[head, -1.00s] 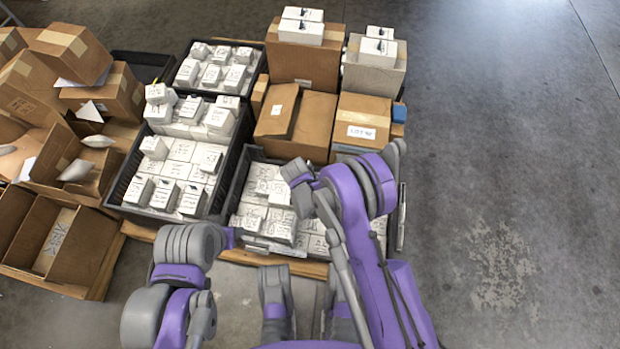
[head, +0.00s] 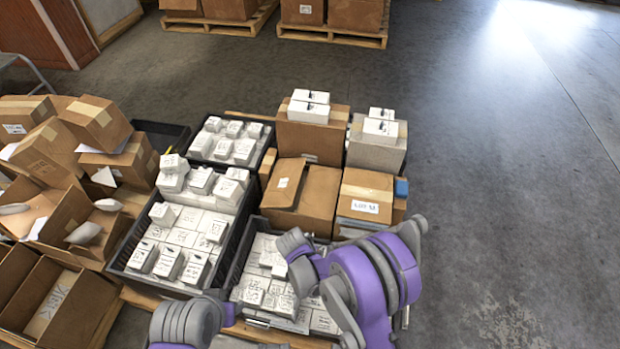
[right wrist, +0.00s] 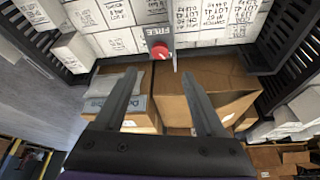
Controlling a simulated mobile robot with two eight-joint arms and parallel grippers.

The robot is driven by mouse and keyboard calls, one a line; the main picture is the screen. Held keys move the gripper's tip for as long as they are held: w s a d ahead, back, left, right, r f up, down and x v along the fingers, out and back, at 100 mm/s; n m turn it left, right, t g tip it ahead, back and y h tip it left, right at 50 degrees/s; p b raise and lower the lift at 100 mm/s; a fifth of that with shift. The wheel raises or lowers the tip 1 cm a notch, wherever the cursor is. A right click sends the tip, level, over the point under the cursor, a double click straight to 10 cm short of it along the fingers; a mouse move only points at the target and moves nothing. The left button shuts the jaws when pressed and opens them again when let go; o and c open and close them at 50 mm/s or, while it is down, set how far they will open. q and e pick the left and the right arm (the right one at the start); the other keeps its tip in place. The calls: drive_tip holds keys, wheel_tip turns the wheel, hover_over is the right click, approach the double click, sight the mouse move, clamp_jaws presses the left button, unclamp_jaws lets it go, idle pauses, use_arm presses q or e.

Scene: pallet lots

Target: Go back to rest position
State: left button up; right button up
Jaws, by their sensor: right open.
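My right gripper (right wrist: 160,78) is open in the right wrist view, its two dark fingers apart with nothing gripped between them. Its fingers show against cardboard boxes (right wrist: 215,85), with white labelled boxes (right wrist: 115,12) beyond. In the head view my purple and grey right arm (head: 372,280) reaches over the near right black crate (head: 247,222); its gripper cannot be made out there. Part of my left arm shows at the bottom edge, and the left gripper is out of the picture.
Black crates of white boxes (head: 228,205) stand beside cardboard boxes (head: 312,200) on a pallet. Open cartons (head: 60,305) crowd the left. A red knob (right wrist: 160,51) shows near the right gripper's fingertips. Bare floor (head: 500,200) lies to the right; loaded pallets (head: 330,40) stand behind.

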drive_tip(key=s+d+r+n, duration=0.1)
drive_tip(key=s+d+r, duration=0.4)
drive_tip(key=r, duration=0.4)
drive_tip(key=s+d+r+n, duration=0.1)
drive_tip(key=s+d+r, duration=0.1)
drive_tip(key=d+r, duration=0.6)
drive_tip(key=s+d+r+n+y, duration=0.1)
drive_tip(key=s+d+r, duration=0.25)
drive_tip(key=s, duration=0.45)
drive_tip(key=s+d+r+n+y, duration=0.15)
drive_tip(key=s+r, duration=0.25)
drive_tip(key=s, duration=0.5)
use_arm(q)
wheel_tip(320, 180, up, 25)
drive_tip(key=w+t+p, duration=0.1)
drive_tip(key=p, duration=2.1)
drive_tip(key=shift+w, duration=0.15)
use_arm(e)
wheel_tip(320, 180, up, 25)
drive_tip(key=w+d+t, duration=0.1)
drive_tip(key=shift+w+h, duration=0.15)
drive_tip(key=shift+h, duration=0.2)
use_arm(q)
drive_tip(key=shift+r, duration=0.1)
use_arm(e)
drive_tip(key=shift+r+n, duration=0.1)
drive_tip(key=shift+n, duration=0.15)
